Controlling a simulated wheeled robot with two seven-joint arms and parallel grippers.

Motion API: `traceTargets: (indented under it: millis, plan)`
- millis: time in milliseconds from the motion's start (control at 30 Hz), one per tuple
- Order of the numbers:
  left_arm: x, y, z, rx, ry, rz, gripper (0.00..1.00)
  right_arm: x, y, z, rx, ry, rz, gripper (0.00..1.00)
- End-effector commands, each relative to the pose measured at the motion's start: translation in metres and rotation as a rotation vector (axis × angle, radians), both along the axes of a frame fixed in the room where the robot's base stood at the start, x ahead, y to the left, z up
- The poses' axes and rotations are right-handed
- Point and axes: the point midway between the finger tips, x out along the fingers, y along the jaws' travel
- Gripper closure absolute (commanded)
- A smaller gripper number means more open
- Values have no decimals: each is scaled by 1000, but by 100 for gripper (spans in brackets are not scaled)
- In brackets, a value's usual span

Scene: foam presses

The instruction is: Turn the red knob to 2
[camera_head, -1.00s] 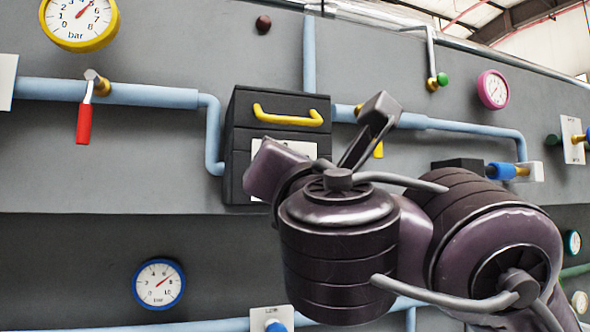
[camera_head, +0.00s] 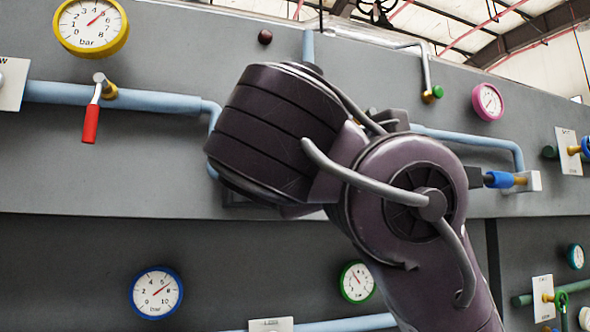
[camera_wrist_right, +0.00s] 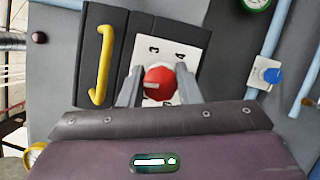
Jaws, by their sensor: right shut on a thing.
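The red knob (camera_wrist_right: 160,82) shows in the right wrist view, on a white plate (camera_wrist_right: 170,50) with dark numerals, too small and turned to read for certain. A pale mark lies on the knob's face toward its left side. My right gripper (camera_wrist_right: 158,88) has one finger on each side of the knob and is shut on it. In the head view my right arm (camera_head: 340,150) covers the knob, its plate and the gripper. My left gripper is not in view.
A dark box with a yellow handle (camera_wrist_right: 103,65) is beside the knob plate. A blue knob (camera_wrist_right: 272,75) sits farther right. In the head view, a red lever (camera_head: 91,122), yellow gauge (camera_head: 91,25) and blue gauge (camera_head: 156,293) are left of my arm.

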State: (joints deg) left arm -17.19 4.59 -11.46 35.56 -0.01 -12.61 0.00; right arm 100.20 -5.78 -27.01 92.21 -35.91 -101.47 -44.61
Motion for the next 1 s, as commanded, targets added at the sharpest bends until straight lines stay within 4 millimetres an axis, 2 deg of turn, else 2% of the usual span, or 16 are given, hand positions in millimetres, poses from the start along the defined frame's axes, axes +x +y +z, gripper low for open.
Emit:
traceTargets:
  millis: [300,800,833,1000]
  plan:
    - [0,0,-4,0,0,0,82,0,0,-2,101,36,-2,92]
    - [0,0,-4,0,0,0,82,0,0,-2,118,41,-2,92]
    - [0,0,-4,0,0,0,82,1,0,-2,118,41,-2,68]
    - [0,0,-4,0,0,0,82,0,0,-1,118,41,-2,48]
